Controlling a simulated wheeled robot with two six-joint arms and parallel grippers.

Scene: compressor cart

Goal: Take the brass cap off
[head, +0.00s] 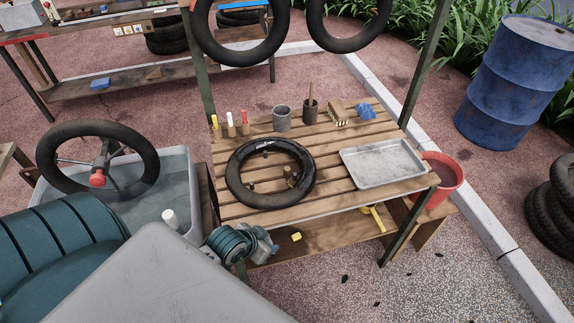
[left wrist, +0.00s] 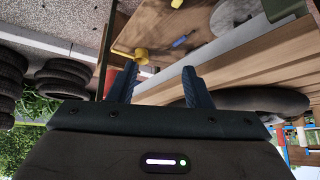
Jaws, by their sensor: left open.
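A black inner tube (head: 232,178) lies on the slatted wooden table (head: 330,200). A small brownish-brass piece (head: 290,171) stands at the inner right side of its ring; it is too small to tell whether this is the brass cap. My left gripper (head: 266,244) is low at the table's front left corner, apart from the tube. In the left wrist view its two blue-grey fingers (left wrist: 160,88) are spread with nothing between them. That view is upside down and shows part of the tube (left wrist: 260,100), but no cap. My right gripper is not seen.
A metal tray (head: 383,163) covers the table's right side. Cups, coloured markers and brushes line the back edge. A yellow-handled tool (head: 374,217) and a yellow block (head: 296,236) are on the lower shelf. A water basin (head: 180,190) with a wheel stands left; a red bucket (head: 440,178) stands right.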

